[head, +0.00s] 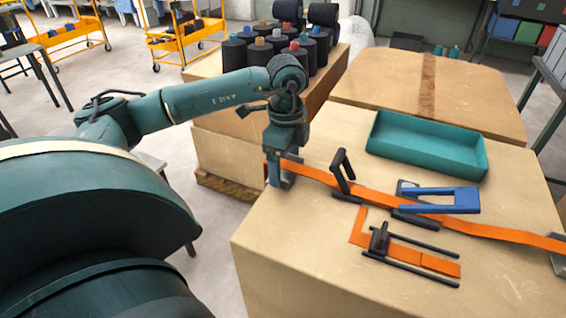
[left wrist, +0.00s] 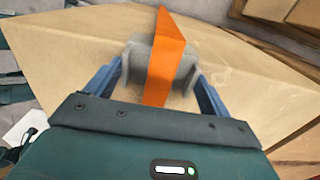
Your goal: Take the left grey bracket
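The left grey bracket (left wrist: 188,70) shows in the left wrist view, with an orange strap (left wrist: 165,60) running over it. My left gripper (left wrist: 158,78) has its two blue fingers wide apart, one on each side of the bracket. I cannot tell whether they touch it. In the head view my left gripper (head: 281,176) points down at the table's left edge, at the left end of the orange strap (head: 320,176), and mostly hides the bracket. Another grey bracket (head: 558,264) stands at the strap's right end. My right gripper is not in view.
On the wooden table (head: 290,240) lie a teal tray (head: 425,152), a blue fork-shaped part (head: 440,207), a black upright lever (head: 343,170) and a black-and-orange frame (head: 400,255). Boxes with dark spools (head: 235,55) stand behind my arm. The table's front left is bare.

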